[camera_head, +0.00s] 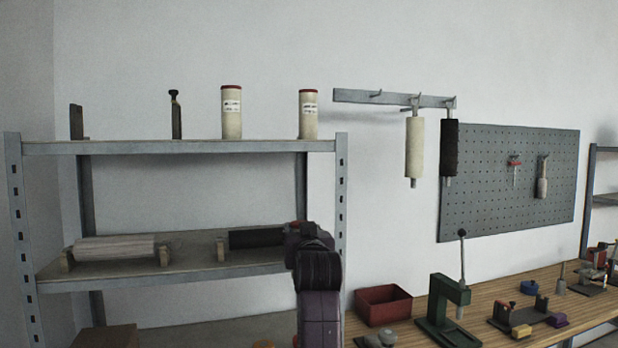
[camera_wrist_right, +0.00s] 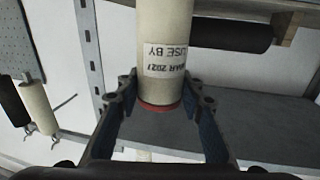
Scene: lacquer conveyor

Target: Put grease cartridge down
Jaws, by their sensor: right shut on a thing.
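My right gripper (camera_wrist_right: 160,98) is shut on a cream grease cartridge (camera_wrist_right: 163,35) with a red end and a "USE BY MAR 2027" label. The wrist picture is upside down, so the red end points up, with the fingers near it. The cartridge's other end runs out of view, so I cannot tell whether it touches anything. In the head view my right wrist covers nearly all of it, in front of the rack's right part. Two similar cartridges stand upright on the top shelf (camera_head: 190,147), one left (camera_head: 231,112) and one right (camera_head: 309,115). My left gripper is not in view.
The lower shelf (camera_head: 190,273) holds a pale roller (camera_head: 115,248) and a dark roller (camera_head: 255,238) on wooden stands. The rack post (camera_head: 340,200) is close to my right arm. A red bin (camera_head: 383,305) and green press (camera_head: 445,308) stand on the bench.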

